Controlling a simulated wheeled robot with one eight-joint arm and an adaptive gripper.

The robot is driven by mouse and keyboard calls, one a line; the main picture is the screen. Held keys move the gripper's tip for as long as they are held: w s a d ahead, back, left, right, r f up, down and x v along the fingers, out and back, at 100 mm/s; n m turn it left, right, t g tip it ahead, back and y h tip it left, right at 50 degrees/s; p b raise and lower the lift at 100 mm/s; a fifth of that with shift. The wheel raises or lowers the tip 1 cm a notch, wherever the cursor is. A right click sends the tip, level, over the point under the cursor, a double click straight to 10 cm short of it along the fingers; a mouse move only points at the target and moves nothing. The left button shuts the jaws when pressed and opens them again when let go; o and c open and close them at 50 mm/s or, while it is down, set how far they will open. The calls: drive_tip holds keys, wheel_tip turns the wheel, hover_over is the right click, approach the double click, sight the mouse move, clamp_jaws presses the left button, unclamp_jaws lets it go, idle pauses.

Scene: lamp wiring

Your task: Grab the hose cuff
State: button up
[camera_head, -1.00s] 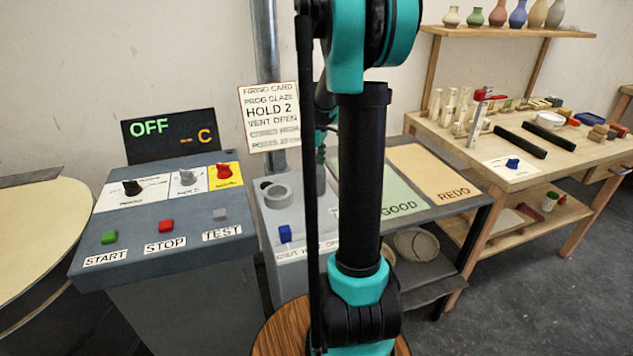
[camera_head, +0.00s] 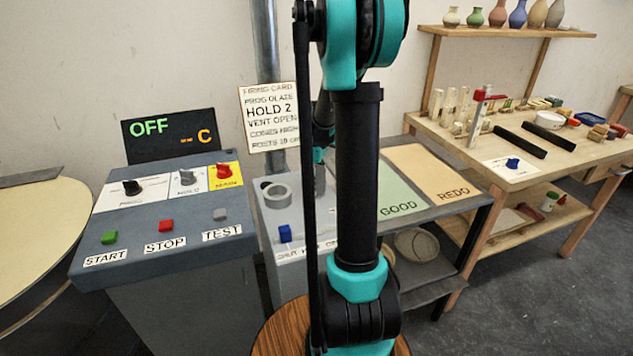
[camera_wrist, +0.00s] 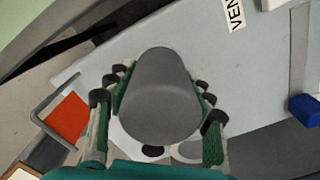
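The hose cuff looks like a grey, rounded, tapering piece (camera_wrist: 160,95) in the middle of the wrist view. My gripper (camera_wrist: 161,82) has its green fingers with black joints spread apart, one on each side of this cuff. Both fingers lie very close to its sides; I cannot tell whether they touch it. The cuff hides part of what lies between the fingertips. In the head view my black and teal arm blocks most of the gripper and the cuff.
A grey stand with a round ring (camera_head: 277,194) and a blue knob (camera_head: 285,233) adjoins the control console (camera_head: 160,245). The GOOD and REDO trays (camera_head: 432,172) lie right of my arm. A vertical pipe (camera_head: 266,45) and the firing card (camera_head: 269,117) stand behind.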

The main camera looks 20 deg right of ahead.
drive_tip(key=c, duration=0.6)
drive_tip(key=shift+c, duration=0.2)
